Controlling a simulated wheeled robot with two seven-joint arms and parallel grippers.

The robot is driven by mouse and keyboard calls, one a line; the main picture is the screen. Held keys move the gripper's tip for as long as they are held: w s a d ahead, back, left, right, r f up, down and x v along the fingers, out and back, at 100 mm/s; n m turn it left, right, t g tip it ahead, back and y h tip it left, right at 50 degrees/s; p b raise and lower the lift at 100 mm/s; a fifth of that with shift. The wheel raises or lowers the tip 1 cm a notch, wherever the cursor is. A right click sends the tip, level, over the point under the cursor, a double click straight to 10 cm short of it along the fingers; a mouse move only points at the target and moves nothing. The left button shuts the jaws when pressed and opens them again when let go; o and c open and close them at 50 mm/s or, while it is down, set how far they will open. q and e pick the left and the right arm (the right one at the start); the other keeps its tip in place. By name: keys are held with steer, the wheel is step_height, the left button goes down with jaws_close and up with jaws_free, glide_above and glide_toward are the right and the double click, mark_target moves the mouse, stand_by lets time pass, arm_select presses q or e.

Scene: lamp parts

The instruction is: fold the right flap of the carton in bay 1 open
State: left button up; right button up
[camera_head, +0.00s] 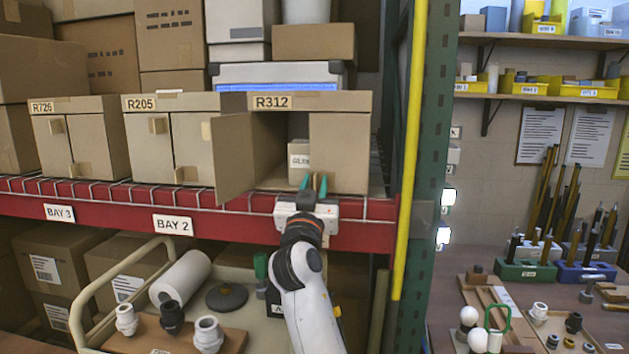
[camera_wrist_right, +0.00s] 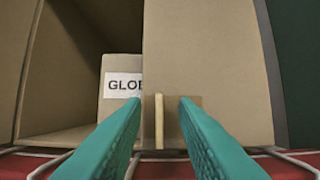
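The carton marked R312 (camera_head: 345,101) stands on the red-edged shelf, to the right of R205. Its left flap (camera_head: 233,155) is swung open toward me. Its right flap (camera_head: 337,152) is shut across the right half of the front, and also fills the right of the wrist view (camera_wrist_right: 205,55). A small tan tab (camera_wrist_right: 158,122) sticks out low on this flap. My right gripper (camera_head: 314,181) is open with green fingers. In the wrist view the tab shows between the fingertips (camera_wrist_right: 160,101), with gaps on both sides. My left gripper is not in view. No bay 1 sign is visible.
Inside the carton stands a box labelled "GLO..." (camera_wrist_right: 121,85). The red shelf beam (camera_head: 110,207) with its wire rail runs below the cartons. A yellow pole (camera_head: 410,150) and a green post (camera_head: 432,130) stand to the right. Cartons R205 (camera_head: 172,104) and R726 (camera_head: 78,105) stand left.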

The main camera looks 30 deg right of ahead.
jaws_close()
stand_by(1.5)
